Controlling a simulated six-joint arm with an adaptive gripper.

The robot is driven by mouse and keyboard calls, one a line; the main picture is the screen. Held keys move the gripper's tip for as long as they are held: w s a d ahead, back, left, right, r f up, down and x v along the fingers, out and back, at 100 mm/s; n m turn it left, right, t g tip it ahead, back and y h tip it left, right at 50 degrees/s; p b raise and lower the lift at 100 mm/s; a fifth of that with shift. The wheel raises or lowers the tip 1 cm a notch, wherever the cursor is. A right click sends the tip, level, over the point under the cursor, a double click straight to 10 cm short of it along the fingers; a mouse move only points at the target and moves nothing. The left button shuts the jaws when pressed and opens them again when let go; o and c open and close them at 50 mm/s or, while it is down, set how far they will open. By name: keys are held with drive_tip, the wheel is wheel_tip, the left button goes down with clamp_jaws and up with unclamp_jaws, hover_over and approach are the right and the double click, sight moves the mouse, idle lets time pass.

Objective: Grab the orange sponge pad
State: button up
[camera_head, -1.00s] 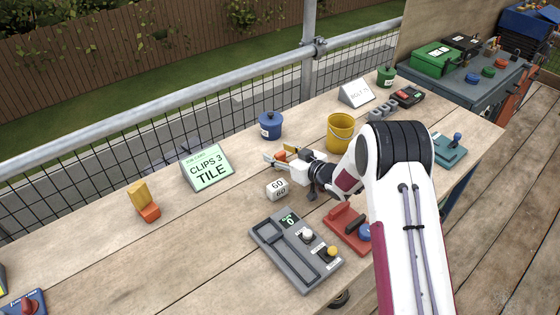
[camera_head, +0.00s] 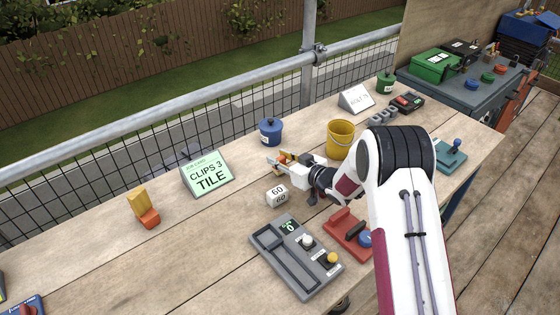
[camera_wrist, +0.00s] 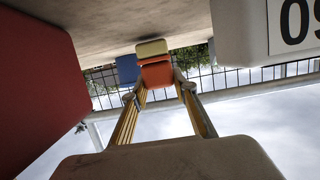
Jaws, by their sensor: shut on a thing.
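An orange pad (camera_wrist: 157,75) with a pale yellow part (camera_wrist: 152,48) against it sits between the tips of my two fingers in the wrist view. My gripper (camera_wrist: 160,92) is shut on the orange pad. In the head view my gripper (camera_head: 281,161) is low over the middle of the bench, and a small piece of the orange pad (camera_head: 283,158) shows at its tips. The fingers partly hide the pad there. Another orange block (camera_head: 150,218) with a yellow block (camera_head: 137,202) against it stands at the left.
A white cube marked 60 (camera_head: 277,196) stands close in front of my gripper. A blue pot (camera_head: 270,131) and a yellow bucket (camera_head: 341,140) stand behind it. A grey tray (camera_head: 268,258) and red holder (camera_head: 347,232) lie nearer.

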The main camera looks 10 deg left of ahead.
sight(281, 157)
drive_tip(key=shift+r, duration=4.7)
drive_tip(key=shift+d, duration=0.1)
